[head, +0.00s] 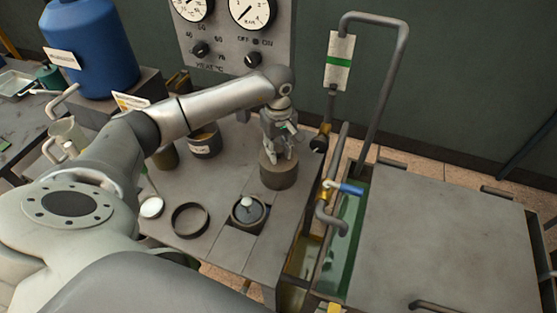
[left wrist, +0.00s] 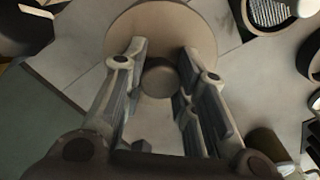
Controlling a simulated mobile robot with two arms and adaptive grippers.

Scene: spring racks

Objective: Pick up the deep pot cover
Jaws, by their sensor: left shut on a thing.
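The deep pot cover (head: 279,175) is a brown-grey, drum-shaped piece at the right rear of the grey bench top. In the left wrist view its round tan top (left wrist: 150,22) carries a round knob (left wrist: 158,80). My left gripper (head: 283,152) points down over the cover's top. In the left wrist view its fingers (left wrist: 160,95) stand on both sides of the knob, shut on it. The fingers hide part of the knob and top. Whether the cover's underside touches the bench, I cannot tell. My right gripper is in neither view.
On the bench are a dark ring (head: 190,235), a round pot with a white knob (head: 247,212), a small white disc (head: 151,207) and a labelled pot (head: 204,147). A gauge panel (head: 240,45) stands behind. Pipes and a valve with a blue handle (head: 350,189) rise at the right.

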